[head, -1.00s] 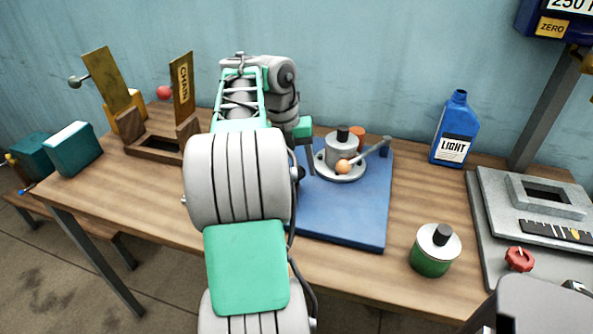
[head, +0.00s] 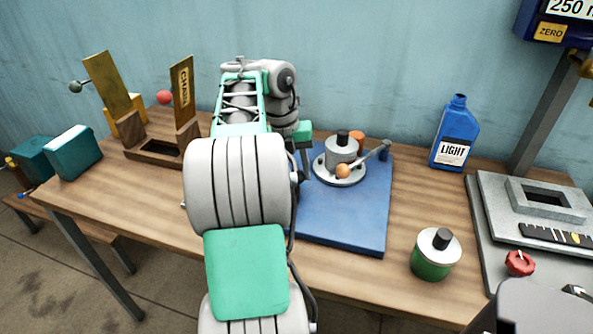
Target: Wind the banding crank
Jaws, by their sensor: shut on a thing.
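A round grey banding wheel (head: 325,177) stands on a blue mat (head: 345,228), with a grey cylinder with a dark knob (head: 342,149) on it. An orange ball (head: 343,171) sits at its front, and a grey rod (head: 371,157) slants up to the right beside it. I cannot tell which of these is the crank. My gripper (head: 308,172) points down at the wheel's left edge, left of the ball and apart from it.
A blue bottle labelled LIGHT (head: 452,130) and a green jar (head: 432,262) stand on the wooden table (head: 400,190) to the right. A grey stand (head: 485,230) is farther right. A wooden frame marked CHAIN (head: 183,95) stands at the left.

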